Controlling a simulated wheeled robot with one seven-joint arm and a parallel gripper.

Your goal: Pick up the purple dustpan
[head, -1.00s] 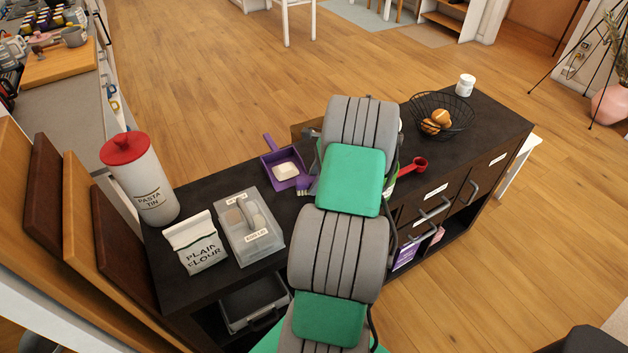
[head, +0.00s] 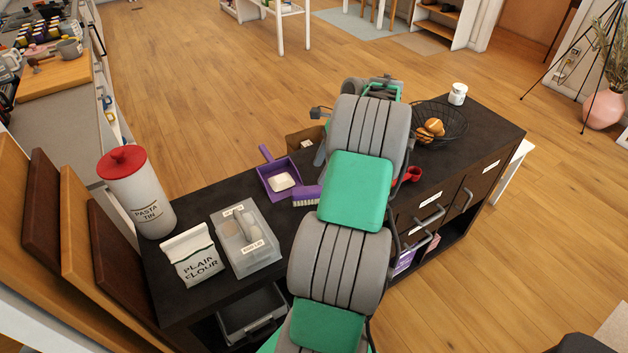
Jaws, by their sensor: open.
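The purple dustpan (head: 267,181) lies on the dark top of the shelf unit, left of my arm. Its handle points up and left in the picture, and a pale, whitish patch shows in its pan. A purple brush (head: 305,196) with pale bristles lies just right of it, its right end close to my arm. My gripper (head: 320,154) is mostly hidden behind my arm; only a small grey part shows at the arm's left side, right of the dustpan and apart from it in the picture. The jaws are open, and I see nothing held.
A clear lidded box (head: 246,240), a flour bag (head: 192,256) and a pasta tin (head: 137,192) stand left on the unit. A brown box (head: 303,140) shows behind it. A red cup or scoop (head: 413,174), wire basket (head: 440,124) and white jar (head: 457,94) are right.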

